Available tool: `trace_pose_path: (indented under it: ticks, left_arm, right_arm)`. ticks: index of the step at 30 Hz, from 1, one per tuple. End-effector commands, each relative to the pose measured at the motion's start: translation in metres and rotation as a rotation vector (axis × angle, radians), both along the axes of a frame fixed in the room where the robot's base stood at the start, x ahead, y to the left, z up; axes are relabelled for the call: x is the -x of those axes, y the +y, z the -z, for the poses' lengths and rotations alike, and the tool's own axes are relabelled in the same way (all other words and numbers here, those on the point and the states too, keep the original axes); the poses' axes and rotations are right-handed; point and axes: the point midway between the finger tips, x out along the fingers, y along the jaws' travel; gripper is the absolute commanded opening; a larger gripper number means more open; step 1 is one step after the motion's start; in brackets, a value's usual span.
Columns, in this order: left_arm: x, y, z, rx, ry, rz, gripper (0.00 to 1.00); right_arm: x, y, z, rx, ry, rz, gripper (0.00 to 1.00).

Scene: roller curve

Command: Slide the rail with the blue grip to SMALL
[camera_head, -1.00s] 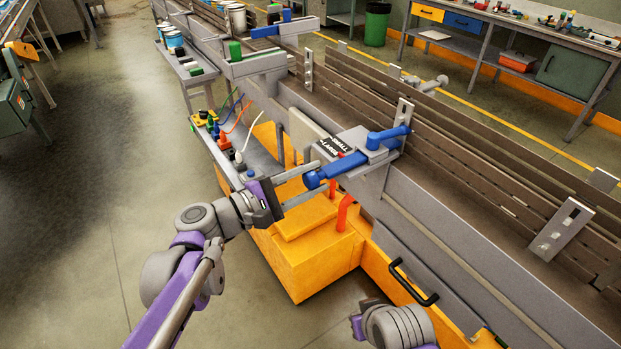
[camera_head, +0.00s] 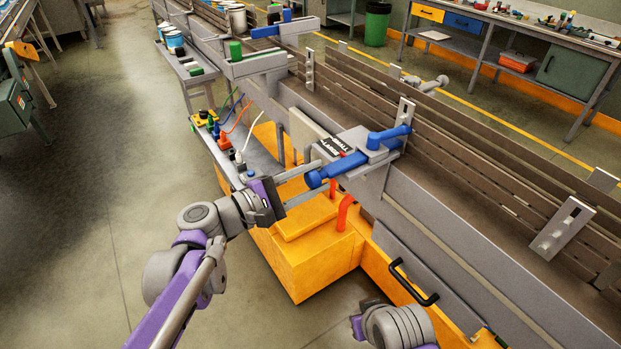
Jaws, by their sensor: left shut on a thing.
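The blue grip (camera_head: 337,168) is a long blue handle sticking out from the near side of the conveyor, with a blue knob at its near end. It belongs to a rail unit with a grey block (camera_head: 366,176) and a blue clamp lever (camera_head: 388,137) on top. A black label plate (camera_head: 337,150) with white lettering lies beside the grip; the words are too small to read surely. My left gripper (camera_head: 313,180) reaches in from the left, its two fingers shut around the knob end of the grip. My right gripper is out of view; only part of that arm shows at the bottom.
The conveyor (camera_head: 470,170) with slatted rails runs diagonally across. An orange cabinet (camera_head: 310,262) with red pipes sits below my left gripper. A black handle (camera_head: 412,283) is on the near side. Floor at left is clear.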

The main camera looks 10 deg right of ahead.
Motion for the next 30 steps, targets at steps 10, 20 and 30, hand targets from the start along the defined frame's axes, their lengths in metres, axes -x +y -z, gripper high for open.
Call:
trace_pose_path:
  ticks: [10, 20, 30]
  left_arm:
    - [-0.01, -0.026, -0.001, 0.001, 0.0, -0.001, 0.0]
    - [-0.009, -0.026, -0.001, 0.001, 0.0, 0.0, 0.75]
    - [-0.007, -0.019, 0.0, 0.0, 0.0, -0.001, 0.75]
  right_arm:
    - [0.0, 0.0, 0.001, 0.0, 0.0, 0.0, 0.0]
    - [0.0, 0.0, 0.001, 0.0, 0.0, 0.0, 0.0]
    - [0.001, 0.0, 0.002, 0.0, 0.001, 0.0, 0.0]
